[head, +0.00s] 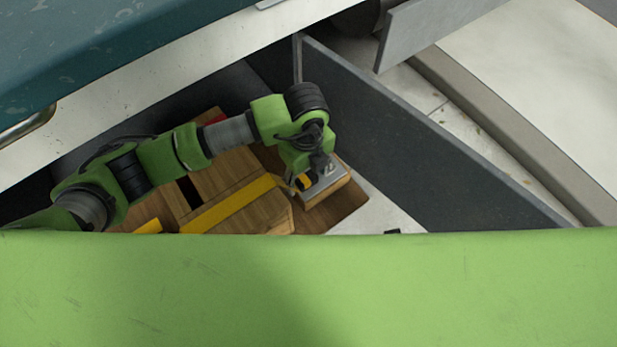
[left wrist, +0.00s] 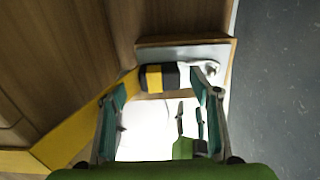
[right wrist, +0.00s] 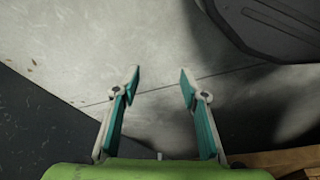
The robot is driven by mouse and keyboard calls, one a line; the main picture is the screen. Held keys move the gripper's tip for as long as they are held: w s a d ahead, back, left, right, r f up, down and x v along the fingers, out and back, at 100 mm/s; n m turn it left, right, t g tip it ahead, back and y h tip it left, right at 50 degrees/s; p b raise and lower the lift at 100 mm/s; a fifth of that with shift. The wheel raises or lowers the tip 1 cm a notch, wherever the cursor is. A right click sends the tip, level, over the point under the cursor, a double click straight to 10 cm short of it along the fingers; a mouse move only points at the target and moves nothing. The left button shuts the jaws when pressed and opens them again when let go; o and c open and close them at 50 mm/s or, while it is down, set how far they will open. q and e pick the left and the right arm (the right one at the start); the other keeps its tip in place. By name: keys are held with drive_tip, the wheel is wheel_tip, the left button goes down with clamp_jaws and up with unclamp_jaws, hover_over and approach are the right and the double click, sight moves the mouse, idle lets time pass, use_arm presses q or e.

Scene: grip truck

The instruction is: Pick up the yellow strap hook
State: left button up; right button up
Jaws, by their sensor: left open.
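The yellow strap hook (left wrist: 156,78), yellow and black with a metal end, lies on a pale metal plate (left wrist: 190,55) in the left wrist view. In the head view its yellow-and-black part (head: 303,182) shows at the edge of the plate on a wooden block. My left gripper (head: 316,165) is over the block. In the left wrist view its open fingers (left wrist: 160,82) stand either side of the hook, and nothing is gripped. Whether they touch it I cannot tell. My right gripper (right wrist: 157,82) is open and empty over pale floor in the right wrist view.
A yellow strap (head: 232,205) runs across wooden crates (head: 240,170) left of the block. A dark grey side wall (head: 420,140) rises close to the right of my left gripper. A dark rounded object (right wrist: 275,25) is at the right wrist view's upper right.

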sight(308, 180)
use_arm(q)
drive_tip(key=c, duration=1.3)
drive_tip(key=shift+o, duration=0.2)
drive_tip(key=shift+r, duration=0.15)
drive_tip(key=shift+r, duration=0.2)
drive_tip(key=r, duration=0.2)
drive_tip(key=r+p, duration=0.1)
drive_tip(key=shift+s+d+r, duration=0.1)
drive_tip(key=shift+s+r, duration=0.15)
drive_tip(key=shift+s, duration=0.05)
drive_tip(key=s+d+r+p, duration=0.2)
drive_tip(key=s+r, duration=0.7)
drive_tip(key=s, duration=0.4)
drive_tip(key=shift+d, duration=0.3)
use_arm(e)
drive_tip(key=s+f, duration=0.4)
drive_tip(key=f, duration=0.4)
drive_tip(key=shift+s+d+f+g, duration=0.25)
drive_tip(key=shift+s+d+g, duration=0.05)
drive_tip(key=shift+d, duration=0.05)
use_arm(q)
drive_tip(key=shift+w+d, duration=0.1)
drive_tip(key=shift+w, duration=0.05)
